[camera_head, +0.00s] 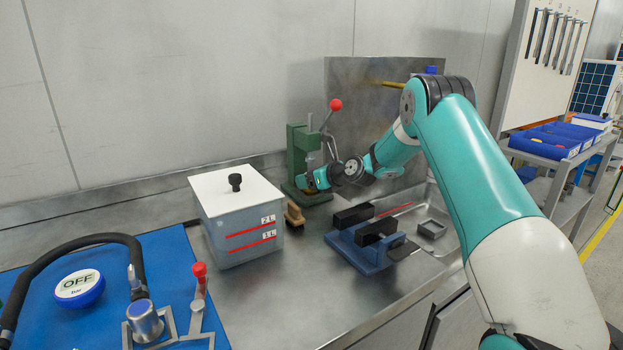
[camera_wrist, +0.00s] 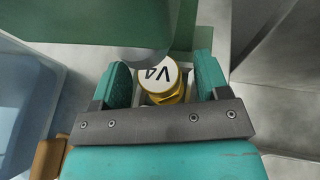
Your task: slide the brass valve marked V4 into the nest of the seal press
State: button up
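The brass valve (camera_wrist: 162,78), with a white cap marked V4, stands between my fingers in the wrist view. My gripper (camera_wrist: 163,76) has its two teal fingers apart, one on each side of the valve, with narrow gaps showing. Pale pieces flank the valve, probably the nest (camera_wrist: 190,86) of the press; how deep the valve sits cannot be told. The press's grey ram (camera_wrist: 146,32) is just beyond and partly over the cap. In the head view the green seal press (camera_head: 297,148) stands at the back, and my gripper (camera_head: 312,182) is at its foot.
A blue fixture with black blocks (camera_head: 362,250) is in front. The press lever has a red knob (camera_head: 336,104). A metal panel (camera_head: 350,100) stands behind.

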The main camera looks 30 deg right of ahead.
jog(key=shift+s, duration=0.15)
jog(key=v, duration=1.7)
jog(key=shift+r+b, duration=0.15)
jog(key=shift+b, duration=0.15)
jog(key=s+a+r+n+g+y+p, duration=0.1)
jog(key=s+a+r+n+g+p, duration=0.2)
jog(key=a+n, duration=0.45)
jog(key=s+a+r+n+g+y, duration=0.1)
jog(key=s+a+r+n+g, duration=0.2)
jog(key=a+n, duration=0.45)
jog(key=s+a+r+n+g+y+p, duration=0.15)
jog(key=s+a+n, duration=0.35)
jog(key=a, duration=0.5)
jog(key=s+a+r+n+g+h+p, duration=0.1)
jog(key=s+a+r+n+g+p, duration=0.1)
jog(key=s+n, duration=0.8)
jog(key=s+a+r+n+g+h+p, duration=0.2)
jog(key=s+a+n, duration=0.3)
jog(key=s+n, duration=0.4)
jog(key=s+g, duration=0.1)
jog(key=s, duration=0.2)
jog(key=shift+n, duration=0.4)
